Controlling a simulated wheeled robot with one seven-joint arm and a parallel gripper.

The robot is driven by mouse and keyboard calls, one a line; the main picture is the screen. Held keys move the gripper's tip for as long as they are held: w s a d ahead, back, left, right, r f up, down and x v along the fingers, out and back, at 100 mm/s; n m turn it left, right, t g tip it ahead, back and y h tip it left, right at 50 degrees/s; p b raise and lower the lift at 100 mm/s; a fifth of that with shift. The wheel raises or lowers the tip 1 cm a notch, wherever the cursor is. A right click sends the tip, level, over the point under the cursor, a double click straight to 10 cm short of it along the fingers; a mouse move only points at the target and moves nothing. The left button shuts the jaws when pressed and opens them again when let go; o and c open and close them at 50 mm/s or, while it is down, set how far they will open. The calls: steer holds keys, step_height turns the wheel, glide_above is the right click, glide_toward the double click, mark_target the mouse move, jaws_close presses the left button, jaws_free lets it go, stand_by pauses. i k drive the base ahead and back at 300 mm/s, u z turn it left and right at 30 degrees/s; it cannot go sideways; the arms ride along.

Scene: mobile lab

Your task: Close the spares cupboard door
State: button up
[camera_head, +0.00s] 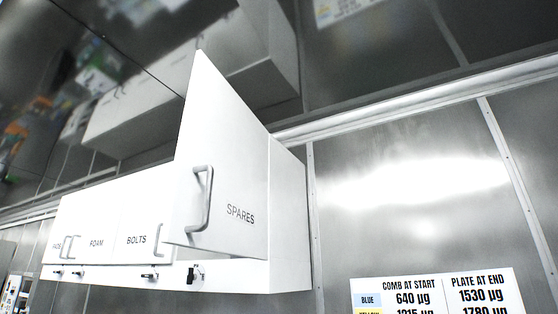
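The spares cupboard door (232,170) is white, marked "SPARES", and stands open, swung out from the wall cupboard row. Its grey bar handle (204,199) is on the door's left side. The cupboard's white side wall (289,220) shows to the right of the door. The inside of the spares cupboard is hidden behind the door. My gripper is not in view.
The bolts door (138,222) and foam door (97,226) to the left look shut. Small dark fittings (194,275) sit along the strip below the doors. A printed sign (440,292) is on the metal wall at lower right.

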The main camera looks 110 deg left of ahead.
mark_target(217, 201)
steer(key=u, duration=0.05)
steer(key=i, duration=0.5)
steer(key=u, duration=3.65)
steer(key=k, duration=0.55)
steer(key=u, duration=0.2)
steer(key=i, duration=0.55)
steer(key=z, duration=0.1)
